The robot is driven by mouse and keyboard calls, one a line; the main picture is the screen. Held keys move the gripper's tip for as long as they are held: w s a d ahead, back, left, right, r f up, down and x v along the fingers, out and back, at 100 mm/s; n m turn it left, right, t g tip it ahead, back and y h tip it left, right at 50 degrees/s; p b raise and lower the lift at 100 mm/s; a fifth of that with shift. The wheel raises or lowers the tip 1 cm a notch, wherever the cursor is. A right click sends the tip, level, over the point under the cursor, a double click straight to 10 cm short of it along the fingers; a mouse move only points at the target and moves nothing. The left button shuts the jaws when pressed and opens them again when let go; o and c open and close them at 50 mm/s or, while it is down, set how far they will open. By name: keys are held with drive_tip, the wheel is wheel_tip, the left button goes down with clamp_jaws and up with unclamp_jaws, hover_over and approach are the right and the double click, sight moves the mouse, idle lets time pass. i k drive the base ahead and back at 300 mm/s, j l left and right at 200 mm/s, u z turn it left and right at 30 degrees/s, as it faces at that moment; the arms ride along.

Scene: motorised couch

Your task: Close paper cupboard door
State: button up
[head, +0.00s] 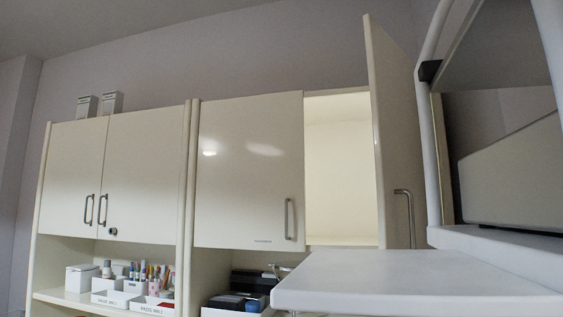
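A cream wall cupboard (250,150) stands in the middle of the head view. Its left door is shut and has a vertical metal handle (289,219). Its right door (389,130) stands open, swung out towards me and seen at a steep angle. A metal handle (407,212) shows low on the open door. The cupboard interior (338,165) is bright, and the visible part looks empty. I cannot tell which cupboard is called the paper cupboard, but this is the only door seen open. My gripper is not in view.
A white flat surface (410,280) and a white-framed structure (520,245) fill the right foreground, near the open door. A second cupboard (75,175) at left has both doors shut. Shelves below hold white boxes with pens (145,285) and dark items (240,295).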

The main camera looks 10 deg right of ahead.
sight(403, 220)
drive_tip(key=k+l+z, duration=0.15)
drive_tip(key=z, duration=0.55)
